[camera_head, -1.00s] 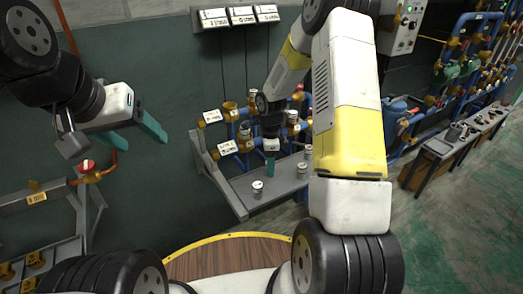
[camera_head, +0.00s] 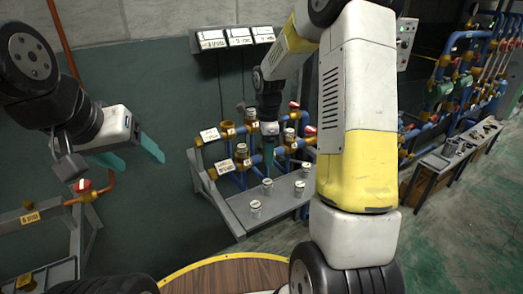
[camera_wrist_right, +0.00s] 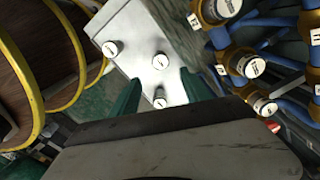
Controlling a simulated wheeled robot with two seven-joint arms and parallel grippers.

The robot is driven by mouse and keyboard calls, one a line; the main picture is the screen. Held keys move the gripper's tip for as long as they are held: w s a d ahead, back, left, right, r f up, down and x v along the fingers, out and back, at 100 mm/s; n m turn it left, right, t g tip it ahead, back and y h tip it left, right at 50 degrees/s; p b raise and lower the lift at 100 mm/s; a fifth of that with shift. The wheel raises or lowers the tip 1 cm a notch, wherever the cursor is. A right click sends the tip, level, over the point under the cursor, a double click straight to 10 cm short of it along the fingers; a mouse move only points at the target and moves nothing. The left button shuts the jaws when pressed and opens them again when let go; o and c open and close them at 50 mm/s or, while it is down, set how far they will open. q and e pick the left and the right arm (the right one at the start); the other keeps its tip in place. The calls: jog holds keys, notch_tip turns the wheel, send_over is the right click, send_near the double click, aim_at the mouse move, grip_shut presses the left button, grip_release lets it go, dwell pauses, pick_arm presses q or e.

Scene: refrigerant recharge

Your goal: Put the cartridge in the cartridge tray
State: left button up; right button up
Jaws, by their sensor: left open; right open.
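Several small white-topped cartridges stand upright on a grey metal shelf, which appears to be the cartridge tray (camera_head: 238,222). One cartridge (camera_head: 255,208) is at the front left and another (camera_head: 267,185) stands just below my right gripper (camera_head: 268,155). Two more stand to the right, by my right arm. In the right wrist view, the open teal fingers of this gripper (camera_wrist_right: 160,92) straddle the line of sight to one cartridge (camera_wrist_right: 160,101), with nothing visibly held. My left gripper (camera_head: 138,155) is open and empty, far left of the shelf.
Blue pipes with brass fittings and labels (camera_head: 242,150) stand behind the shelf, some holding white-capped cylinders. A round wooden table with a yellow rim (camera_head: 215,262) is in front. A red-handled valve (camera_head: 82,185) is at left. My right arm hides part of the shelf's right end.

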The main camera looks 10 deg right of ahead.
jog(key=s+a+r+n+t+y, duration=0.1)
jog(key=s+r+n+t, duration=0.2)
jog(key=s+r+n, duration=0.6)
jog(key=s+a+r+n+t+y, duration=0.1)
jog(key=s+r+n+t, duration=0.2)
jog(key=s+r+n, duration=0.7)
jog(key=s, duration=0.5)
jog(key=shift+r, duration=0.1)
notch_tip(320, 180, up, 7)
